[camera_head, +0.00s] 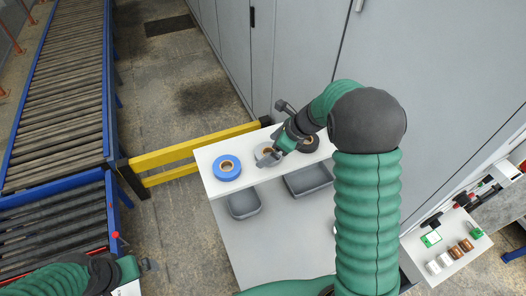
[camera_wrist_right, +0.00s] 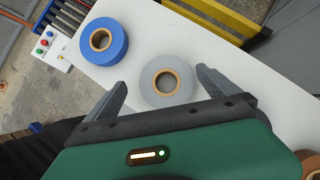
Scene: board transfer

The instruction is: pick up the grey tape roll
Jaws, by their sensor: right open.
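The grey tape roll (camera_wrist_right: 150,90) lies flat on a white shelf (camera_head: 212,185). It shows between the two spread fingers of my right gripper (camera_wrist_right: 161,77) in the wrist view. Its brown core is visible and nothing is gripped. In the head view my right gripper (camera_head: 270,158) is at the grey roll and partly covers it. I cannot tell how far above the shelf the fingertips are. My left gripper (camera_head: 148,265) is low at the left, away from the shelf; its jaws are too small to read.
A blue tape roll (camera_head: 227,167) lies left of the grey one, and a dark roll (camera_head: 309,144) lies to its right. Grey bins (camera_head: 243,205) sit below the shelf. A yellow rail (camera_head: 190,147) runs behind it. A grey cabinet (camera_head: 440,90) stands at the right.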

